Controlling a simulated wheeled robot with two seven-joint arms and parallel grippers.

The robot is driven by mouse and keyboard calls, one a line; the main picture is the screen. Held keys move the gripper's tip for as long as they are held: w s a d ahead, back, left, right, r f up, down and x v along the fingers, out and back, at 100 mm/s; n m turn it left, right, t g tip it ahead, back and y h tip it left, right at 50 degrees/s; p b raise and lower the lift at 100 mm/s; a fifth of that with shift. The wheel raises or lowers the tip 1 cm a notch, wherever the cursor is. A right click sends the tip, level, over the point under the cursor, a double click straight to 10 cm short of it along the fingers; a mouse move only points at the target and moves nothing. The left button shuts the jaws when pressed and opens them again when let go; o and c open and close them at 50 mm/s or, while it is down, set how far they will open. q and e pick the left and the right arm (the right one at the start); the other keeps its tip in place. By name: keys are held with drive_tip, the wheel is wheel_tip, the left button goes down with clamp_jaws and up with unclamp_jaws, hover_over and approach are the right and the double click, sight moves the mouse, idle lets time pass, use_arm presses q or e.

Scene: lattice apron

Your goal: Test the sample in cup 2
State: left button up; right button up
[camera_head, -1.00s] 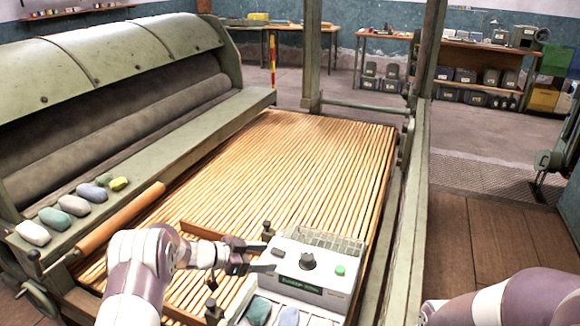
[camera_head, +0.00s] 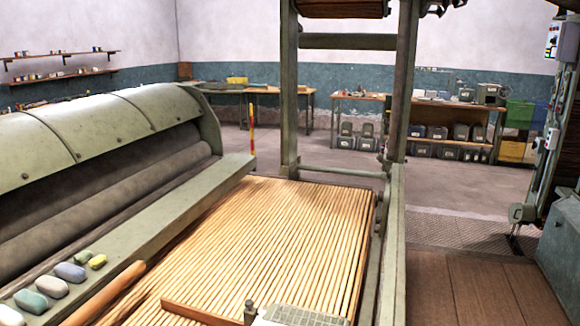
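Only the grey top rear edge of the testing device (camera_head: 298,317) shows, at the bottom edge of the head view, on the slatted wooden apron (camera_head: 270,235). Its knob, button and front are cut off below the frame. No cup can be made out, so cup 2 is not seen. Neither my left nor my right gripper is in view.
Several coloured lumps, among them a blue one (camera_head: 70,272), lie on the green machine ledge (camera_head: 150,225) at left. A wooden roller (camera_head: 105,292) lies beside it. Green posts (camera_head: 289,90) and a side rail (camera_head: 393,250) border the apron. Shelves and benches stand far back.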

clamp_jaws()
idle(1.6)
